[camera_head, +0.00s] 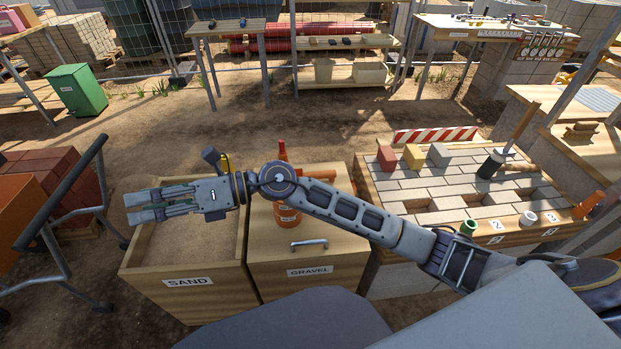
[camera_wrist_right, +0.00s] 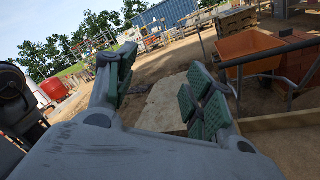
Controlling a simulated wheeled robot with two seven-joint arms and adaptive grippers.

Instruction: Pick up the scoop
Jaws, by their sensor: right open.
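My right gripper (camera_head: 128,207) reaches in from the right and hangs over the left part of the sand bin (camera_head: 215,279). Its fingers point left, apart and empty. In the right wrist view, the gripper (camera_wrist_right: 160,85) also shows a wide gap between its green pads. An orange bottle-like object (camera_head: 287,215) stands on the lid of the gravel bin (camera_head: 345,268), partly behind my arm. An orange piece (camera_head: 317,173) sticks out beside it, also partly hidden. I cannot tell whether either is the scoop. My left gripper is out of view.
A cart with a dark handle (camera_head: 62,190) and red bricks (camera_head: 40,172) stand left of the sand bin. A paver table (camera_head: 425,190) with several blocks and small cups is on the right. A green box (camera_head: 77,90) stands far left. Open dirt lies behind the bins.

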